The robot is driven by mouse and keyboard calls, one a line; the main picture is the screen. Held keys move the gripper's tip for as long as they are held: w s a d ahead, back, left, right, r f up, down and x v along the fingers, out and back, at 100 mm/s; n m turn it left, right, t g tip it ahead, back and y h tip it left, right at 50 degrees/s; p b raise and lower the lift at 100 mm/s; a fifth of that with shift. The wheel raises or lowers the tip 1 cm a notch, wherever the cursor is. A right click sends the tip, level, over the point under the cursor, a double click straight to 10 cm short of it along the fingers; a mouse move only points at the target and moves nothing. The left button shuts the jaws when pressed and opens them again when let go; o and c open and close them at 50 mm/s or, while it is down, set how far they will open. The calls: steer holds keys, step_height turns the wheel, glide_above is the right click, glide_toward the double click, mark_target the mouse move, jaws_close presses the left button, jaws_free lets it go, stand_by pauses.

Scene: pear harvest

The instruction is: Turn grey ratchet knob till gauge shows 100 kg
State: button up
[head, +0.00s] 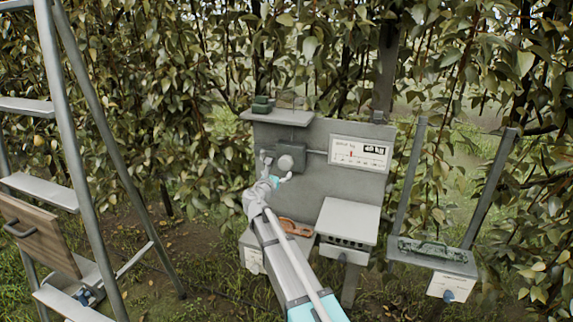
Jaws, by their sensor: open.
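The grey ratchet knob (286,162) is a round knob on a dark grey box on the upright grey panel. The gauge (360,154) is a white plate to its right, with a red marker on its scale and a dark kg readout too small to read surely. My gripper (275,168) is open, just in front of the knob's lower left side. One finger is left of the knob and the other is below it. I cannot tell whether either touches it.
A small shelf (276,117) with a green item juts out above the knob. A white-lidded box (348,221) and an orange-brown item (296,227) sit below the panel. A metal ladder (62,125) stands left, and a grey stand (433,258) right. Leafy branches are behind.

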mark_target(284, 166)
steer(key=x, duration=0.7)
steer(key=shift+w+d, duration=0.15)
steer(key=shift+w, duration=0.15)
steer(key=c, duration=1)
